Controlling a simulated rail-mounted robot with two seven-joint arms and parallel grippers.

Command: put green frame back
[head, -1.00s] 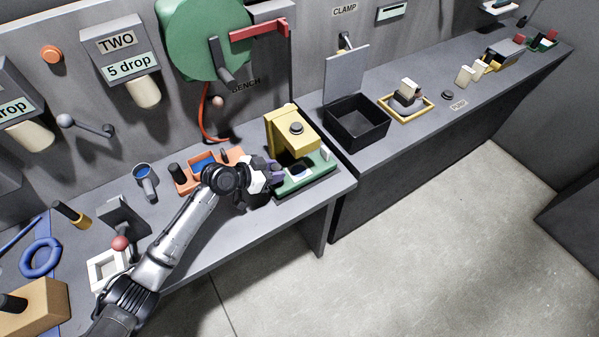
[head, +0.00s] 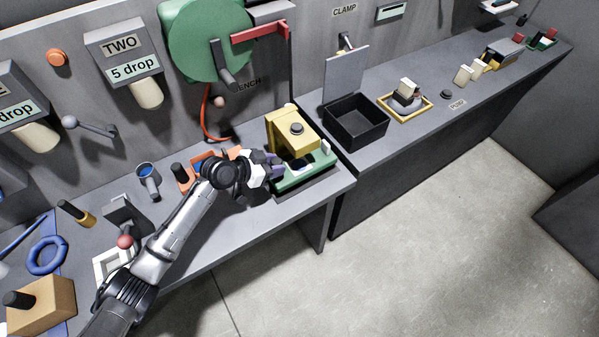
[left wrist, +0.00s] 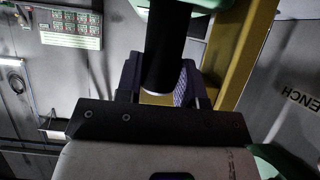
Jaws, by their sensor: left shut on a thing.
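The green frame (head: 322,159) lies at the foot of the yellow press (head: 291,131) on the bench, with part of it under the press head. My left gripper (head: 276,165) is at the frame's left end. In the left wrist view its fingers (left wrist: 160,88) are shut on an upright black handle (left wrist: 166,45), which runs to a green part at the top edge. The handle appears to belong to the green frame. The fingers and wrist hide the handle in the head view. My right gripper is not in view.
An orange frame (head: 184,184) with a black handle is left of my wrist, partly hidden. An open black box (head: 357,127) stands right of the press. A green wheel (head: 207,40) with a red arm is above. The bench's front edge drops to open floor.

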